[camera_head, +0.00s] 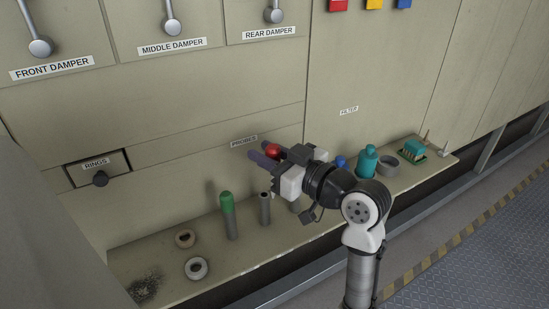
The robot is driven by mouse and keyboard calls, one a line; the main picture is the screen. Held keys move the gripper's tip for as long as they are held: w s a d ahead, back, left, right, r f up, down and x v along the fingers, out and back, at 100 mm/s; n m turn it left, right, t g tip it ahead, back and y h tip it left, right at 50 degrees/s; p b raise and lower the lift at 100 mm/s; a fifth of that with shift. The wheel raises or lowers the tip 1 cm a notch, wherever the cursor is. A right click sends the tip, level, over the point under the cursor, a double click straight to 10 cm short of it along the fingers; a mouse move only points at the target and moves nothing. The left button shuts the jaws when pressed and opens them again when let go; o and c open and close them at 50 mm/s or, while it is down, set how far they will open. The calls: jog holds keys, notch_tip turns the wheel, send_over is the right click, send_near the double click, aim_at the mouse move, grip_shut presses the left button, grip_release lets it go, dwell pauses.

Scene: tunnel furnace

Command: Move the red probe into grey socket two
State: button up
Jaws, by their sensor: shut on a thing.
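My gripper (267,156) is shut on the red probe (272,150), above the back of the shelf near the PROBES label. Only the probe's rounded red top shows; its lower part is hidden behind my gripper. A grey socket (265,210) stands upright on the shelf, below and slightly left of my gripper, with an open, empty top. A green probe (227,203) stands upright left of it in another grey socket (232,230). A further grey shape is mostly hidden under my gripper. I see no numbers on the sockets.
Two rings (196,268) and a dark debris patch (146,287) lie at the shelf's left. A blue top (340,162), a teal bottle (367,161), a grey ring (388,166) and a green tray (413,158) with a brush stand right. The panel wall rises behind.

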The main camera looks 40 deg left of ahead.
jog(key=shift+w+a+f+b, duration=0.3)
jog(key=shift+a+f, duration=0.2)
jog(key=shift+a, duration=0.2)
jog(key=shift+w+a+f+b, duration=0.3)
jog(key=shift+a+f, duration=0.2)
jog(key=shift+a, duration=0.25)
jog(key=shift+w+a+f+b, duration=0.3)
jog(key=shift+a+f, duration=0.2)
jog(key=shift+a, duration=0.2)
jog(key=shift+d, duration=0.1)
jog(key=shift+f, duration=0.1)
jog(key=shift+f+b, duration=0.55)
jog(key=shift+b, duration=0.15)
jog(key=shift+f+b, duration=1.25)
jog(key=shift+f, duration=0.15)
jog(key=shift+f, duration=0.1)
jog(key=shift+f+b, duration=1.7)
